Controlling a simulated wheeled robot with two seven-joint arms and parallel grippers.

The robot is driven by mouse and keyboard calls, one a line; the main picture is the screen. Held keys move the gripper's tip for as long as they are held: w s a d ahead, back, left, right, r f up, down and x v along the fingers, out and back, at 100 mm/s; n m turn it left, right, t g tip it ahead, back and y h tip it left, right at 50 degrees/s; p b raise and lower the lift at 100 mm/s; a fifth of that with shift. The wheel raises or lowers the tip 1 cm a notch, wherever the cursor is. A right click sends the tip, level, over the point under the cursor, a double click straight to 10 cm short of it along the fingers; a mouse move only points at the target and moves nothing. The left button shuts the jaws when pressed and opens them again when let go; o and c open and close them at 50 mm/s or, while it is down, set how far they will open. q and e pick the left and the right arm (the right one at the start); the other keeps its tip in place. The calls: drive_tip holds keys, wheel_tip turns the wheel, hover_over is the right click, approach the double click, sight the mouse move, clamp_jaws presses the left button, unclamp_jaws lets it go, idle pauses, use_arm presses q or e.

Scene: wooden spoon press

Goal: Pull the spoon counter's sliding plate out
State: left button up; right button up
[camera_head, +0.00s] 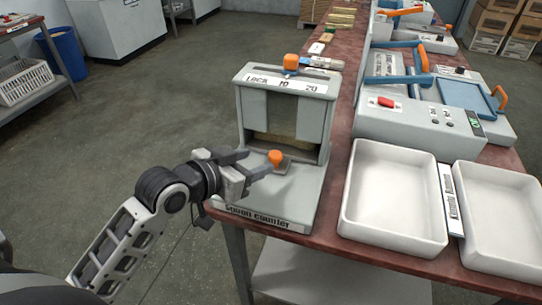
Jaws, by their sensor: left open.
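The spoon counter (313,203) is a grey box-like device on the near left corner of the table, with its name on the front edge of its base. Its sliding plate (285,168) is a small grey plate low at the front opening, with an orange knob (275,157) on it. My left gripper (259,163) is open, with its fingers close to the knob from the left. I cannot tell whether the fingers touch it. A second orange knob (291,62) sits on top of the counter. My right gripper is not in view.
Two white trays (392,247) stand right of the counter, with a label between them. A grey machine (405,125) with a red switch and a blue frame stands behind them. The floor left of the table (105,150) is clear around my left arm.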

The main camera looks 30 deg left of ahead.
sight(274, 155)
use_arm(q)
drive_tip(key=x, duration=0.6)
drive_tip(key=shift+w+d+f, duration=0.1)
drive_tip(key=shift+w+f, duration=0.1)
drive_tip(key=shift+w, duration=0.15)
